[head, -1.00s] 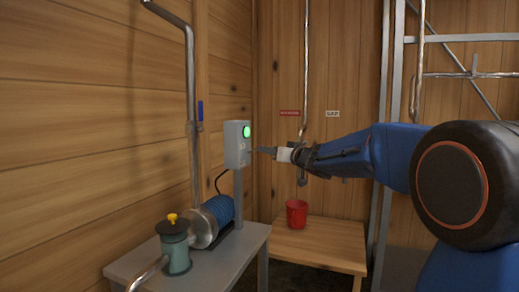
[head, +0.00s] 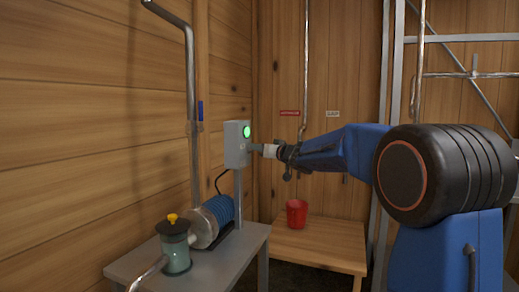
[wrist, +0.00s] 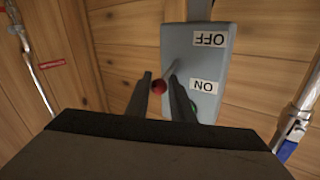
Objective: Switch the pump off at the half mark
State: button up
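The grey switch box (head: 237,146) stands on a post by the pump, with its green light (head: 247,131) lit. In the wrist view the box (wrist: 190,62) appears upside down, with the OFF label (wrist: 209,39) above the ON label (wrist: 205,86). Its lever carries a red knob (wrist: 158,87), which sits between my fingers. My gripper (wrist: 160,75) is open around it, and contact is unclear. In the head view my gripper (head: 256,149) is at the box's right face. The blue pump (head: 219,209) sits on the grey table. No half mark is readable.
A teal vessel with a yellow knob (head: 175,250) stands on the grey table (head: 232,262). A red bucket (head: 297,213) stands on a low wooden table (head: 320,244). A metal pipe (head: 191,100) rises along the left wall. A metal frame (head: 384,190) stands at right.

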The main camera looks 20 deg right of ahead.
grip_shut()
jog(key=shift+f, duration=0.15)
jog(key=shift+s+d+f+m+t+y, duration=0.1)
jog(key=shift+d+f+m+t+y, duration=0.05)
jog(key=shift+f+m+t, duration=0.45)
jog(key=shift+d+f+m+t+y, duration=0.15)
jog(key=shift+f+m+t, duration=0.2)
jog(key=shift+m+t, duration=0.25)
jog(key=shift+a+f+m+t+h, duration=0.1)
jog(key=shift+f+m+t+h, duration=0.65)
jog(key=shift+m+t, duration=0.6)
jog(key=shift+a+f+m+t+h, duration=0.15)
jog(key=shift+f+m+t+h, duration=0.25)
jog(key=shift+m+t+h, duration=0.85)
jog(key=shift+a+f+m+t+h, duration=0.1)
jog(key=shift+f+m+t+h, duration=0.45)
jog(key=shift+m+t, duration=0.8)
jog(key=shift+m+g, duration=0.25)
jog(key=shift+m, duration=0.3)
